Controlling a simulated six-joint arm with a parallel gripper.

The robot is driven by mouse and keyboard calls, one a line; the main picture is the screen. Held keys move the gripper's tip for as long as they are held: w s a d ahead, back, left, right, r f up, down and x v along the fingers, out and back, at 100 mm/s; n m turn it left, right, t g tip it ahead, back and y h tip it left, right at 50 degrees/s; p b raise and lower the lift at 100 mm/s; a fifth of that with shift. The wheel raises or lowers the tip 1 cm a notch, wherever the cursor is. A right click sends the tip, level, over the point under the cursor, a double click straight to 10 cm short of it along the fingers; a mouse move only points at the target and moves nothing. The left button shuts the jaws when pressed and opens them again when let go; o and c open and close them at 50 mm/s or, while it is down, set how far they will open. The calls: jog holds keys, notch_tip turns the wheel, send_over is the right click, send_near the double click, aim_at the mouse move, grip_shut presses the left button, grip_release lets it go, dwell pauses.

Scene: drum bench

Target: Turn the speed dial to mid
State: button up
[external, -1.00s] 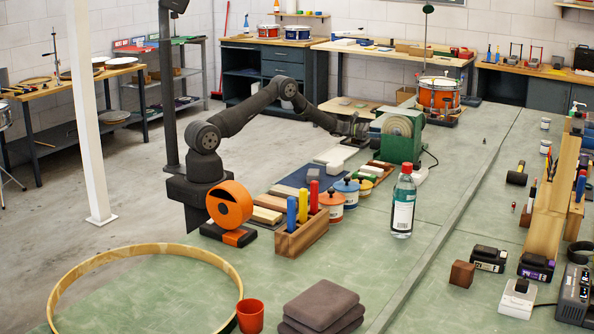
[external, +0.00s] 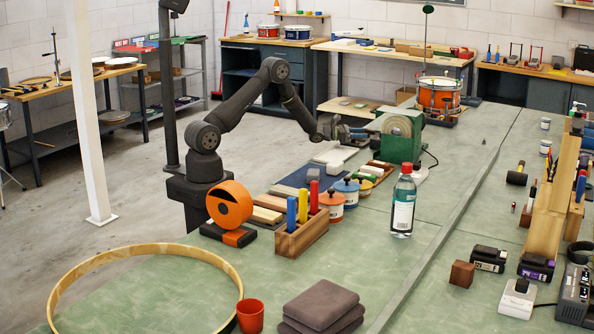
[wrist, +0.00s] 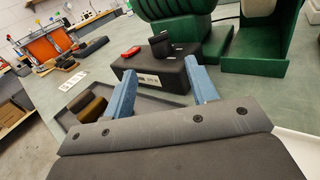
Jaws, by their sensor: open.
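A dark control box (wrist: 163,68) sits in front of the green machine (wrist: 172,10) in the wrist view. A black knob, the speed dial (wrist: 161,45), stands up on its top, with a red switch (wrist: 131,52) to its left. The box front has a small pale label; the dial's setting cannot be read. My gripper (wrist: 163,76) is open, its two blue fingers apart and empty, pointing toward the box, with the dial between them in the picture and apart from them. In the external view my gripper (external: 352,133) is just left of the green machine (external: 402,138), where the dial cannot be made out.
A grey tray (wrist: 151,106) with brown pieces lies below the fingers. Blue and orange pots (external: 346,190), a wooden block holder (external: 301,237) and a clear bottle (external: 403,208) stand nearer on the bench. Bench space right of the bottle is open.

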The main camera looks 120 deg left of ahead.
jog(key=v, duration=0.8)
jog(key=shift+s+d+r, duration=0.1)
jog(key=shift+s+r, duration=0.05)
jog(key=shift+r, duration=0.1)
notch_tip(320, 180, up, 25)
jog(key=m, duration=0.1)
jog(key=shift+w+d+h, duration=0.25)
jog(key=shift+w+h, duration=0.05)
jog(key=shift+w, duration=0.15)
jog(key=shift+f, duration=0.1)
jog(key=shift+n+y, duration=0.6)
jog(key=shift+n, duration=0.1)
notch_tip(320, 180, down, 25)
jog(key=shift+f, duration=0.2)
jog(key=x, duration=1.7)
jog(key=shift+a+f, duration=0.25)
jog(key=shift+f, duration=0.05)
